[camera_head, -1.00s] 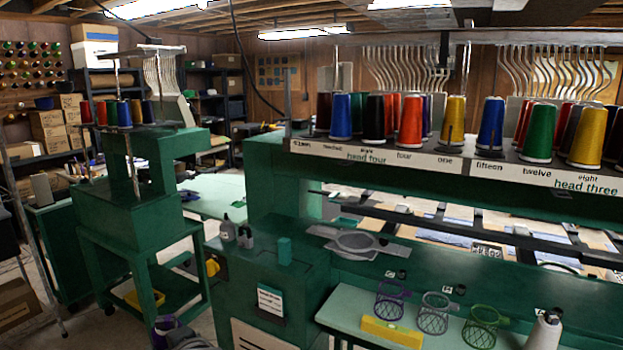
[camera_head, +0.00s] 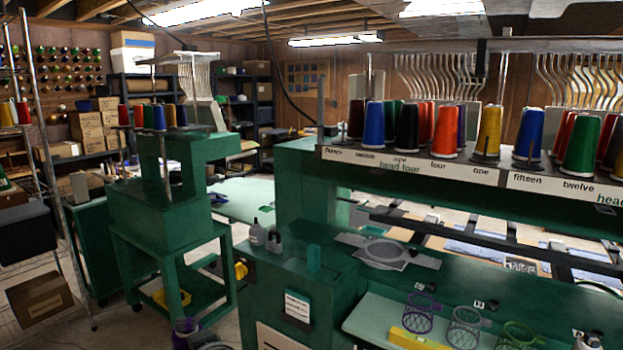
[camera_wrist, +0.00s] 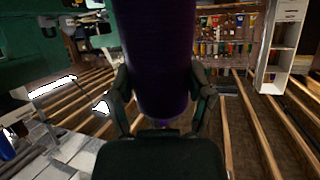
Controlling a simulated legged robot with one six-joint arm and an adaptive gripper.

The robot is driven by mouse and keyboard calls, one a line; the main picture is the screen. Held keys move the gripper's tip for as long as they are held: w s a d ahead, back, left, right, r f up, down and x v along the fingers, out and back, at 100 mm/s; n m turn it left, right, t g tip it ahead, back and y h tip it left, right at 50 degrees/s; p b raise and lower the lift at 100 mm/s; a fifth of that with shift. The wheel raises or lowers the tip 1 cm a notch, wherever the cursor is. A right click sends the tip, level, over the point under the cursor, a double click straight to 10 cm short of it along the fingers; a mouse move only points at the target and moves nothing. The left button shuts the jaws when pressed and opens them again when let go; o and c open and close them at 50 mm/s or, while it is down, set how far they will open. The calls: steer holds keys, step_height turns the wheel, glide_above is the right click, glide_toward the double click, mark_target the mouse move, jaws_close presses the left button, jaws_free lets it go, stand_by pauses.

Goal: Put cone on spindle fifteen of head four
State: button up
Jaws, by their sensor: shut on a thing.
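My gripper (camera_wrist: 162,105) is shut on a purple cone (camera_wrist: 158,50), which fills the upper middle of the wrist view. In the head view a purple piece of the cone (camera_head: 185,331) shows low at the bottom edge, well left of and below the rack. I cannot make out spindle fifteen itself.
A green machine (camera_head: 155,200) on a stand is at the left. A wire shelf (camera_head: 40,160) stands far left. Open floor (camera_head: 125,325) shows between them.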

steer(key=w+d+f+m+t+h, duration=0.1)
steer(key=w+d+f+m+h, duration=0.2)
steer(key=w+d+f, duration=0.6)
steer(key=w+d+f+m+t+h, duration=0.1)
steer(key=w+d+f+m+h, duration=0.2)
steer(key=w+d+f, duration=0.7)
steer(key=s+d+f+m+h, duration=0.1)
steer(key=d+f, duration=0.3)
steer(key=d, duration=0.2)
steer(key=s+d+f+h, duration=0.1)
steer(key=d+f, duration=0.3)
steer(key=d, duration=0.3)
steer(key=s+f, duration=0.4)
steer(key=f, duration=0.1)
steer(key=shift+s+a+f+t, duration=0.15)
steer(key=shift+s+a+t, duration=0.15)
steer(key=shift+s+t, duration=0.1)
steer(key=shift+d, duration=0.1)
